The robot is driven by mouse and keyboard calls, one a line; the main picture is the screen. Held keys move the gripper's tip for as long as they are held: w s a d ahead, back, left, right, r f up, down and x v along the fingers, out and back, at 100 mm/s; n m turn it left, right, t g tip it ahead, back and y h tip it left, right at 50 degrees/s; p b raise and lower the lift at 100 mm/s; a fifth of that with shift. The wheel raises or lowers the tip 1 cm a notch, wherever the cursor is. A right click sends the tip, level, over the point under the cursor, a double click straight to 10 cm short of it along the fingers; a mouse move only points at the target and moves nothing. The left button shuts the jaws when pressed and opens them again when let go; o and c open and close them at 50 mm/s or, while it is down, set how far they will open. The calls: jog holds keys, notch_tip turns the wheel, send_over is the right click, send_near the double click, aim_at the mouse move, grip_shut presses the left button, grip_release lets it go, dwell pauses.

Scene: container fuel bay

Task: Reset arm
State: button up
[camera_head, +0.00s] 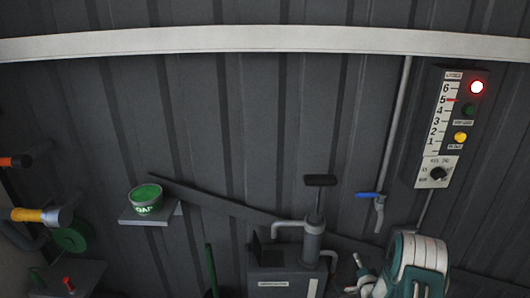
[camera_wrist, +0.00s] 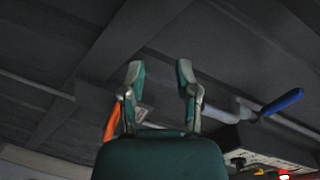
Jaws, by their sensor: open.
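My gripper (camera_wrist: 160,75) is open in the wrist view, its two teal and grey fingers standing apart with nothing between them. In the head view my white and teal arm is at the lower right, folded near the bottom edge. The fingers there are small and partly cut off by the frame. A blue valve handle (camera_wrist: 283,101) on a pipe lies to the right of the fingers in the wrist view. An orange object (camera_wrist: 112,122) shows beside the left finger; I cannot tell what it is.
A gauge panel (camera_head: 450,125) with a lit red lamp hangs at upper right. The blue valve (camera_head: 370,195) sits on a pipe left of it. A hand pump (camera_head: 312,240) stands beside my arm. A green can (camera_head: 146,199) rests on a shelf (camera_head: 135,219). Nozzles (camera_head: 38,215) are at left.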

notch_tip(320, 180, up, 15)
jog(key=w+a+n+g+h, duration=0.1)
jog(key=a+n+g, duration=0.1)
jog(key=a+n, duration=0.1)
jog(key=s+a+r+n+g, duration=0.4)
jog(key=s+r, duration=0.5)
jog(key=r, duration=0.5)
jog(key=s+a+r+n+g, duration=0.1)
jog(key=s+a+r+n, duration=0.1)
jog(key=s, duration=0.8)
jog(key=s+a+r+n+g, duration=0.2)
jog(key=s+a, duration=0.3)
jog(key=s, duration=0.5)
jog(key=s+a+r+n+g+y, duration=0.1)
jog(key=s+a, duration=0.3)
jog(key=s, duration=0.7)
jog(key=shift+r+n+g, duration=0.4)
jog(key=shift+r+g, duration=0.1)
jog(key=shift+r, duration=0.25)
jog(key=shift+c, duration=0.4)
grip_shut()
